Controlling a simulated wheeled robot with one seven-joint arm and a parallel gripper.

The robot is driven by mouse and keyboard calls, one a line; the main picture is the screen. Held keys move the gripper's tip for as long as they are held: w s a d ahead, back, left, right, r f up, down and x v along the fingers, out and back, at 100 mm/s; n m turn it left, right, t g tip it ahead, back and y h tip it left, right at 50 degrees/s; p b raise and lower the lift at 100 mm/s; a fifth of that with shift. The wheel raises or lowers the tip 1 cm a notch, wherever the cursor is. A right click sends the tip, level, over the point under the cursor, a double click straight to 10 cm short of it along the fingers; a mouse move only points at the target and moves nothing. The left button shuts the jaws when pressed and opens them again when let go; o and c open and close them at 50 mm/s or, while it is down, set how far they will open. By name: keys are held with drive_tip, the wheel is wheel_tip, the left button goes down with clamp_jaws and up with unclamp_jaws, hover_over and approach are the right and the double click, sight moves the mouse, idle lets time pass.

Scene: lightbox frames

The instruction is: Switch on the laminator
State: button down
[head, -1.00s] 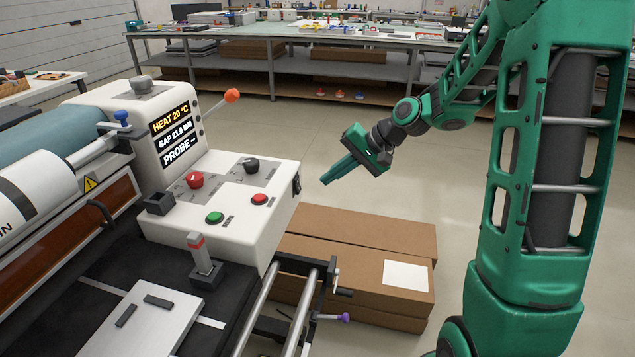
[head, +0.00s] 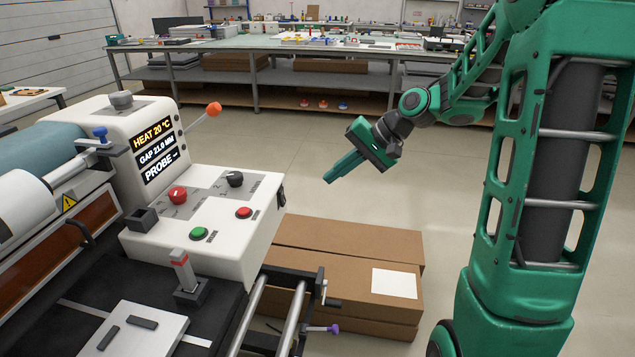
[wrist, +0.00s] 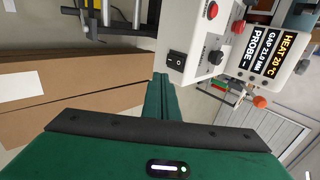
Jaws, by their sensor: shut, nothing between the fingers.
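The laminator (head: 225,250) stands at the left in the head view, with a white control box, red and black knobs, and green and red buttons. Its lit screen (head: 155,140) reads HEAT 20 °C, a GAP value and PROBE. A black rocker switch (head: 281,196) sits on the box's right side face; in the wrist view the rocker (wrist: 175,59) shows face-on with markings. My gripper (head: 327,181) is shut and empty, to the right of the rocker and apart from it. In the wrist view its closed fingertips (wrist: 161,76) point toward the panel, just below the rocker in the picture.
Long cardboard boxes (head: 345,245) lie on the floor right of the laminator. Metal rails and a purple-tipped lever (head: 333,329) stick out near its front. An orange-knobbed lever (head: 214,109) rises behind the box. A long worktable (head: 290,47) stands behind; floor between is clear.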

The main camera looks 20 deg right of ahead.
sight(283, 197)
drive_tip(key=shift+d+f, duration=0.15)
drive_tip(key=shift+f, duration=0.25)
drive_tip(key=shift+f, duration=0.15)
drive_tip(key=w+a+r+x, duration=0.1)
drive_tip(key=r+x, duration=0.1)
drive_tip(key=x, duration=1.1)
drive_tip(key=shift+a, duration=0.35)
drive_tip(key=shift+w, duration=0.1)
drive_tip(key=shift+a, duration=0.15)
